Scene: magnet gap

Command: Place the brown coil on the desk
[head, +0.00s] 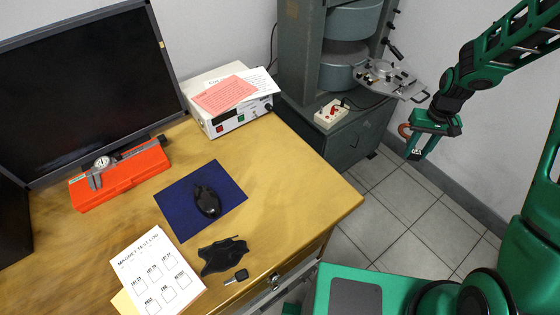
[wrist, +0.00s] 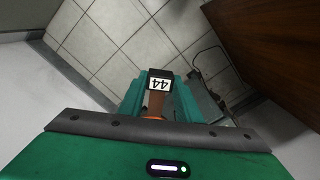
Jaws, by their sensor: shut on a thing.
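My gripper (head: 416,148) is raised over the tiled floor, to the right of the desk and in front of the grey cabinet. It is shut on the brown coil (head: 403,130), which shows as a small reddish-brown curve at the gripper's left side. In the wrist view the coil (wrist: 155,103) sits between the two green fingers, with a white tag (wrist: 159,84) marked 44 at its far end. Most of the coil is hidden by the fingers. The wooden desk (head: 290,185) fills the left and middle of the head view, apart from the coil.
On the desk are a blue mat (head: 175,205) with a black mouse (head: 206,200), a dark cloth (head: 222,255), a key (head: 237,276), a log sheet (head: 158,272), an orange case (head: 122,182) and a power supply (head: 232,112). Its right part is bare. The magnet cabinet (head: 345,135) stands behind.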

